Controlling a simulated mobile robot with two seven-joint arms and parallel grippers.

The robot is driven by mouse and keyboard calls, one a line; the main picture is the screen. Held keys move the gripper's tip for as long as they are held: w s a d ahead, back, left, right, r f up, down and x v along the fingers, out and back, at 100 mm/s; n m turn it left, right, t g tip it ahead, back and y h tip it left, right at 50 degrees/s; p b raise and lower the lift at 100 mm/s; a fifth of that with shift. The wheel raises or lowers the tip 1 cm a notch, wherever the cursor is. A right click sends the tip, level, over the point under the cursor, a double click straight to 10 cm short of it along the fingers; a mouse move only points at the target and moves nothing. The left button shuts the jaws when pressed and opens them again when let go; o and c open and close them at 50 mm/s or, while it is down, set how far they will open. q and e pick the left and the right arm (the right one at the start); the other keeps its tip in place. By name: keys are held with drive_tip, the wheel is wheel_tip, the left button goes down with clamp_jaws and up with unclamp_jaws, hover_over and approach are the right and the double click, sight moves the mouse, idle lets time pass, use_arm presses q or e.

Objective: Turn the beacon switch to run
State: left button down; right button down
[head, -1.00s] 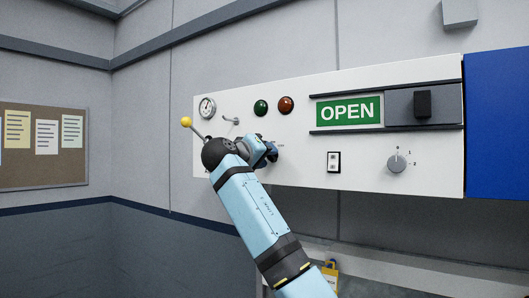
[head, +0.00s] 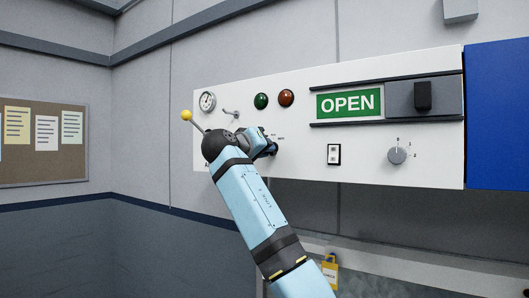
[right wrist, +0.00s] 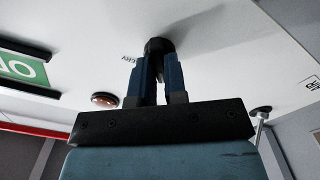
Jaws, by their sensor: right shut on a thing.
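The beacon switch appears to be the dark round knob (right wrist: 158,46) on the white panel (head: 360,172). My right gripper (right wrist: 160,62) is shut on this knob in the right wrist view, one blue finger on each side. The knob's pointing direction cannot be read. My left gripper is in neither view.
Around my wrist are a yellow-ball lever (head: 187,116), a gauge (head: 207,101), a small metal lever (head: 231,113), and green (head: 261,101) and red (head: 286,98) lamps. Further right are a rocker switch (head: 333,154), a grey dial (head: 397,155) and a sliding OPEN sign (head: 348,103).

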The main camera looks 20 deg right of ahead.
use_arm(q)
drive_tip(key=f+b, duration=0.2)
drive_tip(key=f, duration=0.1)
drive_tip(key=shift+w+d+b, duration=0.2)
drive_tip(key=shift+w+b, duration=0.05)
drive_tip(key=shift+b, duration=0.15)
use_arm(e)
drive_tip(key=m, duration=0.6)
drive_tip(key=shift+m, duration=0.4)
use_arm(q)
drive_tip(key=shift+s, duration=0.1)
use_arm(e)
drive_tip(key=c, duration=1.2)
unclamp_jaws()
drive_tip(key=shift+o, duration=0.2)
drive_tip(key=shift+s, duration=0.1)
